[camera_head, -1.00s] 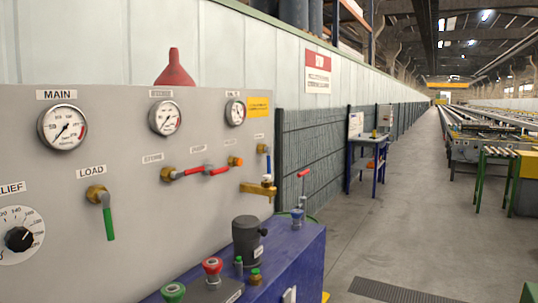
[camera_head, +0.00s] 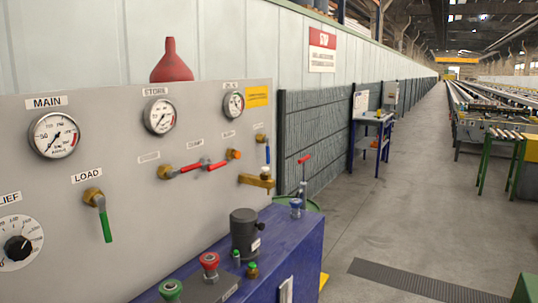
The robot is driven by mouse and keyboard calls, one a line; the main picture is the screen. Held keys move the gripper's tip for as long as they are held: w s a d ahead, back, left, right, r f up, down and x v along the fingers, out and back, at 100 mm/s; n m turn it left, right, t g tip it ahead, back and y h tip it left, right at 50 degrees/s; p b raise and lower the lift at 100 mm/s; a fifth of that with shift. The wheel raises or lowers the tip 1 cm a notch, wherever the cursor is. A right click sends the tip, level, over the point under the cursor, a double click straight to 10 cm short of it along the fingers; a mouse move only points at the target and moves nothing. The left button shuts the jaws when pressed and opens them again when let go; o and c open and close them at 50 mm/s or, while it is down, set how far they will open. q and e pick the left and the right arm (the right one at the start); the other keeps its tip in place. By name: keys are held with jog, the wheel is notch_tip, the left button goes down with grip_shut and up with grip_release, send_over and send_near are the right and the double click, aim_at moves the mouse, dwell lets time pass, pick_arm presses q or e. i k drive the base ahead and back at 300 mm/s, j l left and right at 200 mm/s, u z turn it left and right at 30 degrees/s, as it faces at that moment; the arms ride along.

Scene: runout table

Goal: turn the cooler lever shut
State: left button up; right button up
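A grey panel (camera_head: 150,233) fills the left side and carries several levers. A small blue lever (camera_head: 267,150) hangs down near the panel's right edge; the label above it is too small to read, so I cannot tell if it is the cooler lever. A green lever (camera_head: 104,222) hangs down under the label LOAD. Two red levers (camera_head: 186,172) (camera_head: 217,165) lie almost level along the panel, under labels that are hard to read. Neither of my grippers is in view.
A blue cabinet (camera_head: 302,237) with a black motor (camera_head: 244,235) and red (camera_head: 209,261) and green (camera_head: 170,290) knobs juts out below the panel. A brass tap (camera_head: 257,181) sticks out below the blue lever. Clear floor (camera_head: 390,220) with a dark grate (camera_head: 425,281) lies right.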

aim_at(267, 139)
jog(key=i+l+u, duration=0.1)
jog(key=i+l, duration=0.2)
jog(key=l, duration=0.2)
jog(key=i+l+u, duration=0.1)
jog(key=i+l, duration=0.15)
jog(key=l, duration=0.25)
jog(key=i+l, duration=0.25)
jog(key=l, duration=0.25)
jog(key=i+l+u, duration=0.15)
jog(key=l, duration=0.35)
jog(key=i+l+u, duration=0.1)
jog(key=i+l, duration=0.25)
jog(key=l, duration=0.2)
jog(key=i+l+u, duration=0.1)
jog(key=l, duration=0.5)
jog(key=i+l+u, duration=0.1)
jog(key=i+l, duration=0.15)
jog(key=l, duration=0.3)
jog(key=i+l+u, duration=0.1)
jog(key=l, duration=0.5)
jog(key=i, duration=0.05)
